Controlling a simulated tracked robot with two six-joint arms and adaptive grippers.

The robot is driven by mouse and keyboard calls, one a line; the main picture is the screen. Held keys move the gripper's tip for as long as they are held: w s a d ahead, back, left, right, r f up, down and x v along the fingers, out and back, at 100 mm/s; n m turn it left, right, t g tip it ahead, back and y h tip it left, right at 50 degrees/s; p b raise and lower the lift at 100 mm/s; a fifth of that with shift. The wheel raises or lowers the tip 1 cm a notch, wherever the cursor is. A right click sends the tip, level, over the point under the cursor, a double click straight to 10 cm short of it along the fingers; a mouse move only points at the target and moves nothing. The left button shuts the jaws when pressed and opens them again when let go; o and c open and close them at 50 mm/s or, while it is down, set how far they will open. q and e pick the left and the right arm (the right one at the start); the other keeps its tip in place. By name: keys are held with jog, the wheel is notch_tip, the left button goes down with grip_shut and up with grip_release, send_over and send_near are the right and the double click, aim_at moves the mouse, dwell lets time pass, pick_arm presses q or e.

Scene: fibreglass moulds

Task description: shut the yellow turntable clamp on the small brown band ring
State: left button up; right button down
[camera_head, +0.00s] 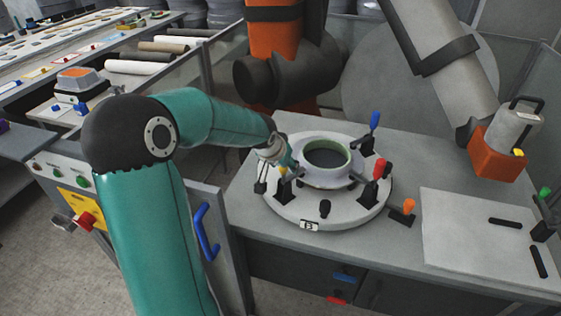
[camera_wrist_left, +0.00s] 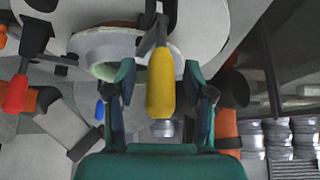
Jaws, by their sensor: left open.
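The round pale turntable (camera_head: 345,213) stands on the grey bench. A ring (camera_head: 322,178) lies at its middle, looking pale outside with a greenish-brown inner rim; its edge shows in the left wrist view (camera_wrist_left: 135,62). The yellow clamp handle (camera_wrist_left: 160,85) stands between the two fingers of my left gripper (camera_wrist_left: 158,75), which is open around it, with gaps at both sides. In the head view the yellow clamp (camera_head: 283,172) is partly hidden by my left gripper (camera_head: 287,160), at the turntable's left side. Whether its arm presses on the ring I cannot tell. My right gripper is out of view.
A blue-handled clamp (camera_head: 374,122) and a red-handled clamp (camera_head: 378,172) stand on the turntable near the ring. An orange-handled clamp (camera_head: 407,208) stands on the bench beside a white board (camera_head: 475,235). A grey arm with an orange block (camera_head: 495,153) hangs at the right.

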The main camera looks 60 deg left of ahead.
pick_arm(q)
jog(key=v, duration=1.2)
jog(key=shift+w+d, duration=0.1)
